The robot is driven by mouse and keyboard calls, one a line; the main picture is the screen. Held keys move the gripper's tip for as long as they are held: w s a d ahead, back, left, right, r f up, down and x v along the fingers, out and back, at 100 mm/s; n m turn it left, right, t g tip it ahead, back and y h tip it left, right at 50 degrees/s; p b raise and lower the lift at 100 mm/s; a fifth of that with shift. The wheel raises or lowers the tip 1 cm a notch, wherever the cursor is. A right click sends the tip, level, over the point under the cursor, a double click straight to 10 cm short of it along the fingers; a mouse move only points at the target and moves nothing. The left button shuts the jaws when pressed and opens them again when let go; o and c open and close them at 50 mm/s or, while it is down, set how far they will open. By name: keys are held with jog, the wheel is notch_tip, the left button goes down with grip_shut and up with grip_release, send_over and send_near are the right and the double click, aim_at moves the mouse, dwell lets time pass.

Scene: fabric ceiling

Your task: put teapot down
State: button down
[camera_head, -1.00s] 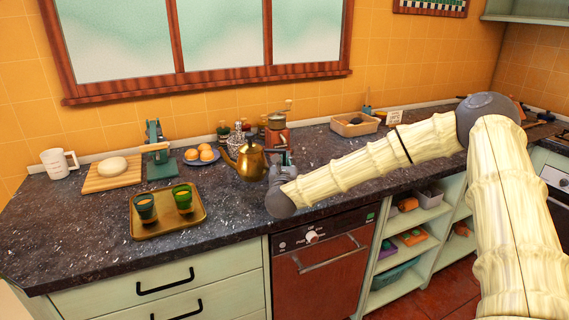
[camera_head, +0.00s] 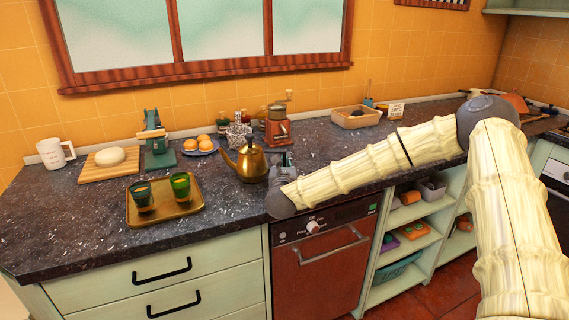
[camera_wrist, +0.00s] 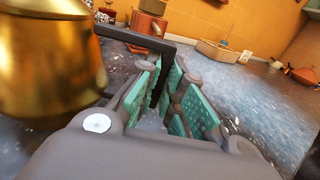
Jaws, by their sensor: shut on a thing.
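The brassy gold teapot (camera_head: 247,164) is upright over the dark speckled counter (camera_head: 90,215), right of the tray. Its spout points left. My gripper (camera_head: 280,165) is at its right side, seen partly behind my arm. In the wrist view the teapot's gold body (camera_wrist: 50,60) fills the left, and its dark angular handle (camera_wrist: 158,85) passes between the green-padded fingers of my gripper (camera_wrist: 180,100). The fingers are shut on the handle. The teapot's base is at or just above the counter; I cannot tell whether it touches.
A gold tray (camera_head: 166,221) with two green cups stands left of the teapot. A plate of buns (camera_head: 200,148) and a copper-red grinder (camera_head: 277,128) are behind it. A beige bin (camera_head: 356,117) is farther right. The counter's front edge is close to my gripper.

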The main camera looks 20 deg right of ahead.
jog(key=shift+f+b, duration=0.4)
jog(key=shift+b, duration=0.35)
dwell(0.3)
jog(key=c, duration=1.5)
grip_release()
jog(key=shift+f, duration=0.1)
jog(key=shift+s, duration=0.15)
jog(key=v, duration=1.1)
jog(key=shift+s+a, duration=0.15)
jog(key=shift+s, duration=0.2)
